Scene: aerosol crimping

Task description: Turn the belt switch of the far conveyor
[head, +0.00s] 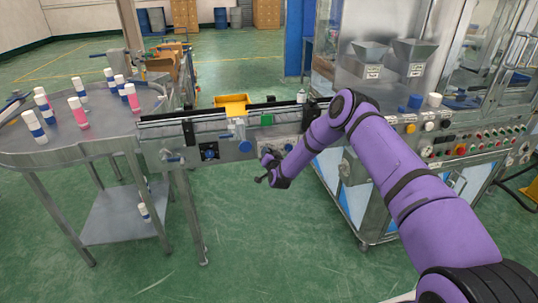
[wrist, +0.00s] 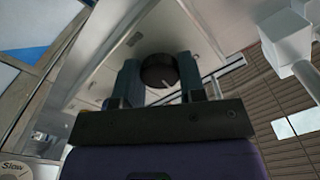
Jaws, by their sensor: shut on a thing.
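In the wrist view, a round black knob (wrist: 157,72) sits between the two fingers of my gripper (wrist: 160,84), which is shut on it. A white pointer line shows beside the knob on a grey metal panel. The knob is hidden there by my gripper and arm. A black-and-blue switch (head: 209,152) shows further left on the same conveyor side, apart from my gripper.
A round steel table (head: 60,150) with several white, blue and pink cans stands at the left. A steel machine (head: 400,120) with hoppers and a row of buttons stands at the right. A yellow bin (head: 232,103) is behind the conveyor. The green floor in front is clear.

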